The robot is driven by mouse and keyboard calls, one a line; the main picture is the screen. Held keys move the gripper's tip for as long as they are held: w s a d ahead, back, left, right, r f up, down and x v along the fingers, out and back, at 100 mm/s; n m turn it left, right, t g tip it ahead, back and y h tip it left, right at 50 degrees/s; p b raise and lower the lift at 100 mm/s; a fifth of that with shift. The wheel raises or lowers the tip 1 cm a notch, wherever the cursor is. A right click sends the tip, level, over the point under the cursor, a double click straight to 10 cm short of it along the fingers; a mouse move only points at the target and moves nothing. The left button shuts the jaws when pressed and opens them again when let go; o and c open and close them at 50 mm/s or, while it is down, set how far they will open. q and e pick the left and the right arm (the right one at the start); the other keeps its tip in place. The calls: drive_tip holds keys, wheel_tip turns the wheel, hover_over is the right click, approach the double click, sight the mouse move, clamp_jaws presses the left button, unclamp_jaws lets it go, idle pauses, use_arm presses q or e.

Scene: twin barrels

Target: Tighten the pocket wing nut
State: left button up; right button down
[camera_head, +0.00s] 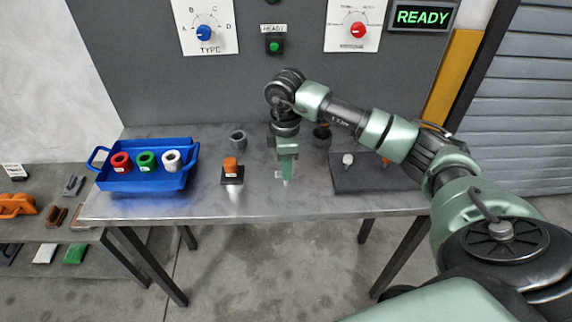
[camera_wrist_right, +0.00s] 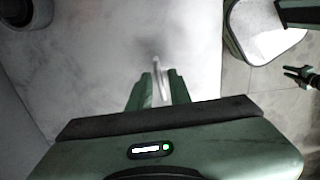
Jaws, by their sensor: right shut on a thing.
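My right gripper (camera_head: 287,178) points down over the middle of the steel table. In the right wrist view its green fingers (camera_wrist_right: 159,90) are shut on a slim pale piece (camera_wrist_right: 156,70). The piece sticks out past the fingertips. I cannot tell from its shape whether it is the wing nut, or whether it touches the table. A small green forked part (camera_wrist_right: 300,76) at the right edge of the wrist view looks like my left gripper, low over the floor. Its opening is unclear. The left gripper does not show in the head view.
A blue tray (camera_head: 143,183) holds red, green and white rings. An orange-topped piece on a black base (camera_head: 232,181) stands left of the gripper. A grey ring (camera_head: 238,138) and a dark plate (camera_head: 352,184) with a white knob (camera_head: 348,159) are nearby.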

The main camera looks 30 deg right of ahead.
drive_tip(key=shift+w+d+r+m, duration=0.1)
drive_tip(key=shift+w+r+m, duration=0.2)
drive_tip(key=shift+m, duration=0.1)
drive_tip(key=c, duration=1.6)
unclamp_jaws()
drive_tip(key=shift+s, duration=0.1)
drive_tip(key=shift+o, duration=0.2)
drive_tip(key=shift+s+f, duration=0.1)
wheel_tip(320, 180, up, 8)
drive_tip(key=shift+f+b, duration=0.1)
drive_tip(key=shift+b, duration=0.5)
